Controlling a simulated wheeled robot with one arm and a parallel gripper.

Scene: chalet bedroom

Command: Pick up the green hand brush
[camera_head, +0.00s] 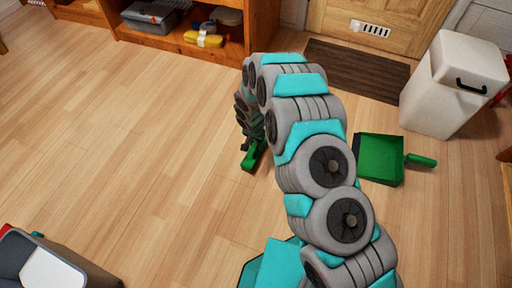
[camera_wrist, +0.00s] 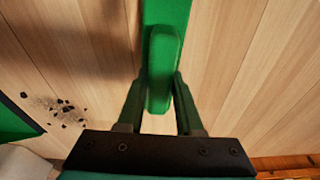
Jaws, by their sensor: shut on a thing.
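The green hand brush (camera_head: 254,156) is near the middle of the head view, partly hidden by my arm. In the wrist view its green handle (camera_wrist: 164,60) runs up from between the fingers to a wider green part at the top edge. My gripper (camera_wrist: 158,98) is shut on the handle, with one finger on each side. In the head view the gripper is mostly hidden behind my arm links. I cannot tell whether the brush touches the floor.
A green dustpan (camera_head: 380,158) lies on the floor right of my arm. Dark crumbs (camera_wrist: 62,110) lie near its edge in the wrist view. A white bin (camera_head: 452,85), a brown mat (camera_head: 358,70) and a wooden shelf (camera_head: 130,35) stand behind.

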